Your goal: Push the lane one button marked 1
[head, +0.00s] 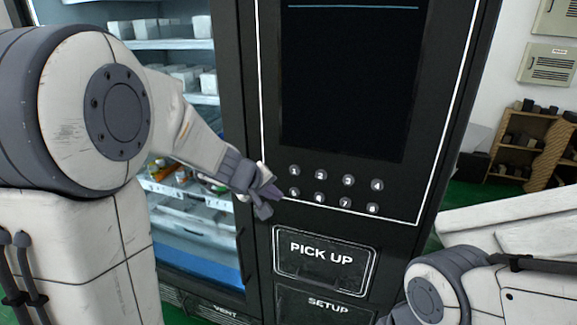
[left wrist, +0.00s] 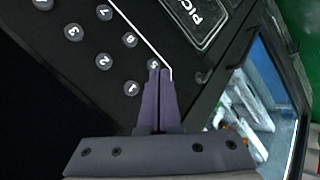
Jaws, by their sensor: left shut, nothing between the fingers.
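The lane one button marked 1 (head: 294,171) is a small round grey button at the left end of the upper button row on the black vending machine. My left gripper (head: 268,199) is shut and empty, below and left of that button, close to the button marked 5 (head: 294,192). In the left wrist view the shut fingertips (left wrist: 160,72) overlap the edge of button 5 (left wrist: 153,65). Button 1 (left wrist: 131,87) shows clear beside the fingers there. I cannot tell whether the fingers touch the panel. My right gripper is out of view.
The other numbered buttons (head: 348,180) sit close together in two rows under a dark screen (head: 345,90). A PICK UP flap (head: 322,258) is below. A glass-fronted display with shelves (head: 175,45) is at left; wooden shelves (head: 530,145) stand at right.

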